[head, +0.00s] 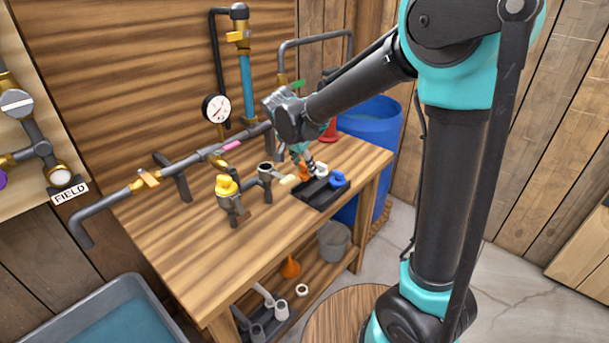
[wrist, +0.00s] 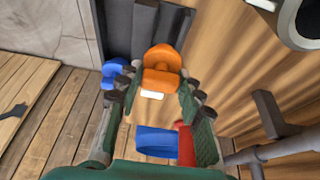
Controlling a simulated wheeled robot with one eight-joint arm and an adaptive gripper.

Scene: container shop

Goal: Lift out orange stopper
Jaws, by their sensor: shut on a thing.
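The orange stopper (wrist: 161,62) is held between the fingertips of my gripper (wrist: 159,84), seen in the wrist view. In the head view my gripper (head: 300,155) points down over the far left end of a black tray (head: 314,196). A little of the orange stopper (head: 304,173) shows under the fingertips there. I cannot tell whether its lower end is still seated in the tray. A white stopper (head: 321,170) and a blue stopper (head: 338,179) sit in the tray to its right.
A pipe run with a yellow-topped valve (head: 227,187) stands left of the tray on the wooden bench (head: 215,270). A pressure gauge (head: 216,108) is behind. A red funnel-like object (head: 330,132) and a blue barrel (head: 374,125) are close behind my gripper. The bench's front is clear.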

